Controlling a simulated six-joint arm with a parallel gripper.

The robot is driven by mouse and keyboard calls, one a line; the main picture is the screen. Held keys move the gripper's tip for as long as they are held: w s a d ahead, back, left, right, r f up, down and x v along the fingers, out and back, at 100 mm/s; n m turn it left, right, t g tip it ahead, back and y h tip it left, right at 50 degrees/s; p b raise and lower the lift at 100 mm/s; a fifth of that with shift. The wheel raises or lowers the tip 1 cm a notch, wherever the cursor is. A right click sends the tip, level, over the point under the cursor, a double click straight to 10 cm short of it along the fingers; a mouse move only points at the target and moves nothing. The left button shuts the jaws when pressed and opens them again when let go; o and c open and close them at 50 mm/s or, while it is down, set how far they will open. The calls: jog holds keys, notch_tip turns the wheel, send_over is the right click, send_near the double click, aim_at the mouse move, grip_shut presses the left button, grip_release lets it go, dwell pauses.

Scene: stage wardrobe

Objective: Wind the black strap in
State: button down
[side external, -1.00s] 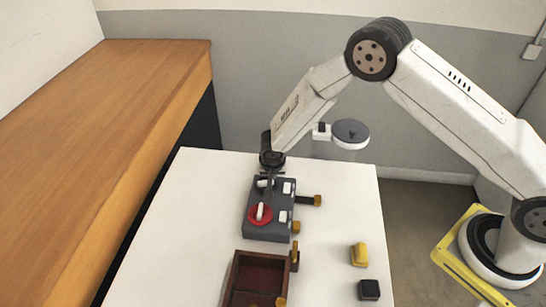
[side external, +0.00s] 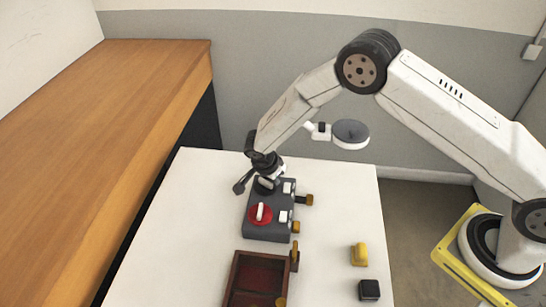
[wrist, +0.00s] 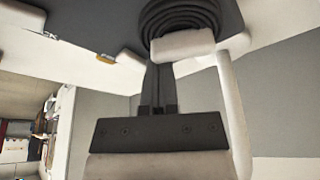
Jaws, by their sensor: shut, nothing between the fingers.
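The grey winder box (side external: 255,228) stands on the white table. A red dial (side external: 253,219) with a white handle is on its near half. A dark coiled dial (wrist: 180,14) with a white handle (wrist: 182,43) is on its far half. The black strap (side external: 301,199) sticks out a short way from the box's right side, ending in a brown-gold tip (side external: 309,200). My gripper (side external: 266,180) is shut and empty over the far dial. In the wrist view its fingers (wrist: 158,85) are beside the white handle; I cannot tell if they touch it.
A second gold tip (side external: 296,227) sits close at the box's right side. A brown wooden tray (side external: 231,281) is in front. A yellow block (side external: 359,254) and a black cube (side external: 369,290) lie to the right. The table's left part is clear.

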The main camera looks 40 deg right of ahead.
aim_at(287, 190)
jog(key=m, duration=0.1)
jog(key=m+g, duration=0.1)
jog(key=m, duration=0.2)
jog(key=shift+s+a, duration=0.25)
jog(key=shift+a, duration=0.1)
jog(key=shift+s+a, duration=0.1)
jog(key=shift+a, duration=0.55)
jog(key=shift+s+d, duration=0.15)
dwell(0.5)
jog(key=shift+s+d, duration=1.15)
jog(key=shift+d, duration=0.05)
jog(key=shift+r, duration=0.4)
jog(key=w+v, duration=0.1)
jog(key=v, duration=0.8)
jog(key=shift+w+d, duration=0.35)
jog(key=shift+w, duration=0.05)
jog(key=shift+r, duration=0.2)
